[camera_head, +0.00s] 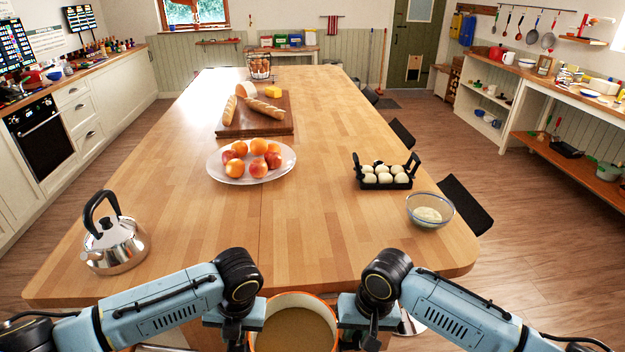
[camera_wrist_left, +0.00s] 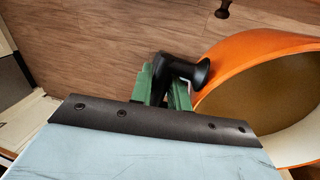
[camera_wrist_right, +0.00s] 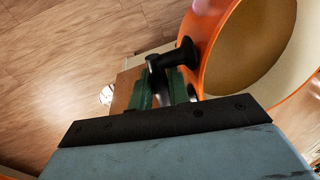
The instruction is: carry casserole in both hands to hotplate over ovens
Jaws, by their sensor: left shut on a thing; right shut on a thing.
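The casserole (camera_head: 293,295) is an orange pot with a pale inside, low in the head view in front of the island's near edge. Something brown fills its inside, and its bottom is cut off by the frame. My left gripper (camera_head: 243,330) is shut on its left handle; the black knob-like handle and green fingers show in the left wrist view (camera_wrist_left: 170,85). My right gripper (camera_head: 350,325) is shut on the right handle, also seen in the right wrist view (camera_wrist_right: 165,80). The pot looks about level. I cannot make out a hotplate over ovens.
The wooden island (camera_head: 330,240) fills the way ahead, bearing a kettle (camera_head: 115,245), a fruit plate (camera_head: 250,165), a bread board (camera_head: 255,125), an egg holder (camera_head: 385,175) and a glass bowl (camera_head: 430,212). Stools (camera_head: 462,205) stand along its right side. Floor is free on both sides.

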